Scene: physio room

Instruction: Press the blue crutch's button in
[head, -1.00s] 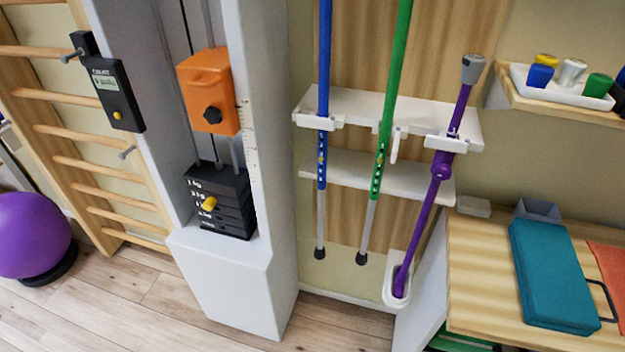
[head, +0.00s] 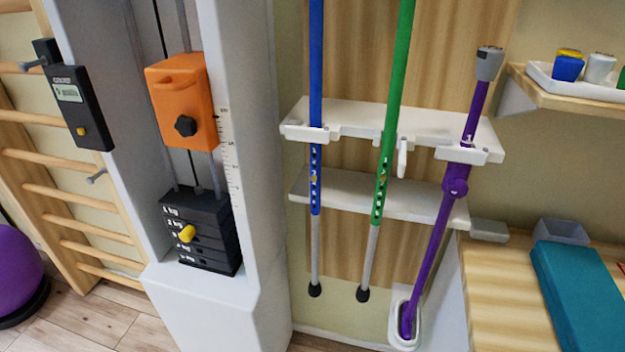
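The blue crutch (head: 315,90) hangs upright in the white rack (head: 430,125), left of the green crutch (head: 398,75). Its upper end is cut off by the top of the picture. Its lower blue part has a row of holes with a small brass-coloured button (head: 314,178) just below the upper shelf. A grey lower tube (head: 315,250) ends in a black rubber tip. The green crutch has a similar button. A purple cane (head: 440,225) leans at the right with its foot in a white cup. Neither of my grippers is in view.
A white weight-machine column (head: 250,150) with an orange block (head: 182,100) and black weights (head: 200,230) stands left of the crutches. At the right are a wooden bench (head: 490,285) with a teal block (head: 580,295) and a shelf with a white tray.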

